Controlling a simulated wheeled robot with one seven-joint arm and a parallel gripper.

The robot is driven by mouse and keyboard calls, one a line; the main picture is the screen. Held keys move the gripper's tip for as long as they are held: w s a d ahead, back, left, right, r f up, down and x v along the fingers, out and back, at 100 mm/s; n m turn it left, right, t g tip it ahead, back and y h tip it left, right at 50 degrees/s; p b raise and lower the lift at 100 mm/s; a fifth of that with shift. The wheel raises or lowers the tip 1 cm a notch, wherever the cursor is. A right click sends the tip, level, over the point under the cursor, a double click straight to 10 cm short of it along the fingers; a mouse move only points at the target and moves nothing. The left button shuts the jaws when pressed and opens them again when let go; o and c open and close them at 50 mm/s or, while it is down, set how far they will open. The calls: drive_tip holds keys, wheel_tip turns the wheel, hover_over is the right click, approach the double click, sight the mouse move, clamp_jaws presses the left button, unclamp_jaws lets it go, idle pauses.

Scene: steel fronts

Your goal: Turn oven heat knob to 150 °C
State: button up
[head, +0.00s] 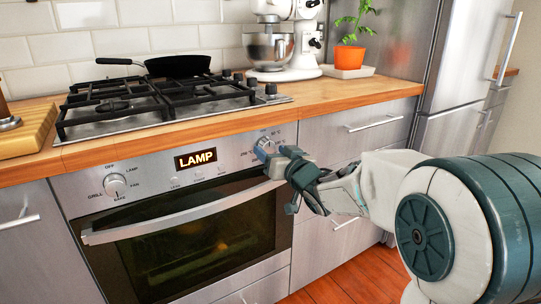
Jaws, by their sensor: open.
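The oven (190,230) is built in under the wooden counter. Its heat knob (262,149) is at the right end of the steel control panel, with scale marks around it that are too small to read. My gripper (276,156) is open and right at this knob, partly covering it. I cannot tell whether its fingers touch the knob or are around it. The knob's pointer is hidden or too small to read. The function knob (115,184) sits at the panel's left end.
The oven door handle (185,212) runs below the panel, close under my gripper. A gas hob (160,100) with a black pan (178,66) is above. A stand mixer (283,42) and a potted plant (349,56) stand on the counter. Steel drawers (345,130) are to the right.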

drive_tip(key=shift+w+a, duration=0.3)
drive_tip(key=shift+w, duration=0.2)
drive_tip(key=c, duration=1)
drive_tip(key=shift+r+p, duration=0.1)
drive_tip(key=shift+p, duration=0.25)
